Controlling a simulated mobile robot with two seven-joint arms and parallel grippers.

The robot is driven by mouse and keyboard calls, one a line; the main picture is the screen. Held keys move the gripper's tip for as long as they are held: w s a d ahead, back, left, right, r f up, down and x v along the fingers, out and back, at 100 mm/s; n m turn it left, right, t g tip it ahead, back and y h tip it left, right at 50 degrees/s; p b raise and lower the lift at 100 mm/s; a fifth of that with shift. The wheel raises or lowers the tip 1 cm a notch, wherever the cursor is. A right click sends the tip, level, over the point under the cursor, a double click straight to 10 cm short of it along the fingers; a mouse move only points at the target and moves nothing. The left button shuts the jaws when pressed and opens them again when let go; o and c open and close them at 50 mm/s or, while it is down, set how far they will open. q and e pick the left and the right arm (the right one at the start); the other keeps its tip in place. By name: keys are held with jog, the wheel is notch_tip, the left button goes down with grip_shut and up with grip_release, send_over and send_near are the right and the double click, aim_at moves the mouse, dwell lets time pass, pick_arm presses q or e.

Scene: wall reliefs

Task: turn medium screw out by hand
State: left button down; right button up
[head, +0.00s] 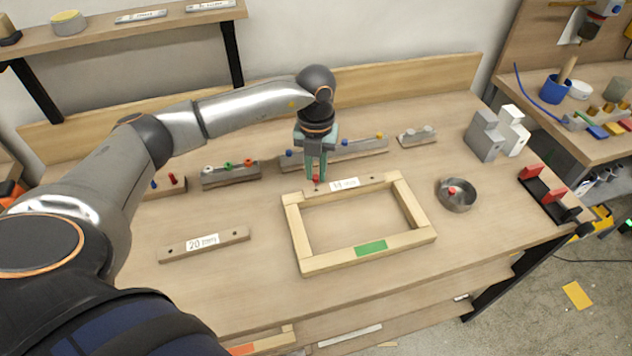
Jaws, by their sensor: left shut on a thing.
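My left gripper (316,178) points down over the back bar of a pale wooden frame (307,240). It is shut on a red-headed screw (316,181), which stands upright between the fingertips, left of the bar's white label. A short dark shank shows under the head at the bar; I cannot tell how deep it sits in the wood. Another red-headed piece (452,190) lies in a round metal dish (459,204) right of the frame. My right gripper is not in view.
Wooden racks with small coloured pieces (231,176) stand behind the frame. A bar labelled 20 (203,244) lies to the left. Grey blocks (484,138) and a black holder with red parts (548,194) stand at the right. The table front is clear.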

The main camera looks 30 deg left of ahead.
aim_at(316, 176)
pick_arm(q)
jog(key=shift+r+p, duration=0.6)
jog(key=shift+r, duration=0.35)
jog(key=shift+r, duration=0.1)
jog(key=shift+r+p, duration=0.35)
jog(key=shift+r, duration=0.55)
